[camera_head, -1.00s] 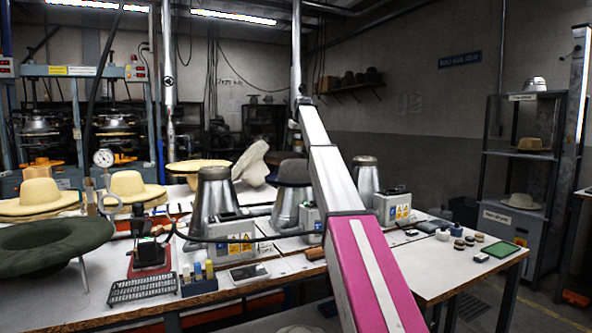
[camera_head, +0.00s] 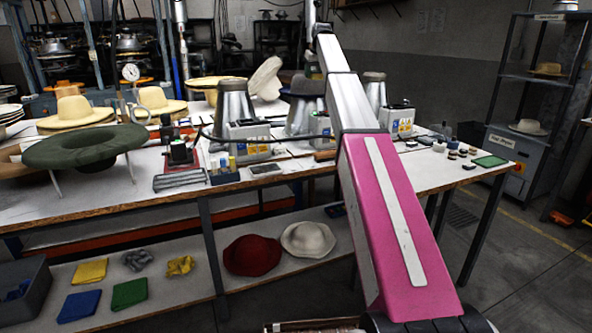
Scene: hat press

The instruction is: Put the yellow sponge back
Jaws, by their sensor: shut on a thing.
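My arm (camera_head: 385,220) rises from the bottom of the head view, with a pink link and then silver links. It leaves the picture at the top, and my gripper is not in view. I cannot make out a yellow sponge for certain. A flat yellow piece (camera_head: 88,271) lies at the left of the low shelf (camera_head: 190,295), and a crumpled yellow piece (camera_head: 180,266) lies right of it. I cannot tell whether either is a sponge. A small yellow item also stands in the dark holder (camera_head: 224,178) on the worktable (camera_head: 120,193).
The low shelf also holds a blue cloth (camera_head: 79,305), a green cloth (camera_head: 129,293), a grey crumpled cloth (camera_head: 137,260), a red hat (camera_head: 252,255) and a white hat (camera_head: 307,238).

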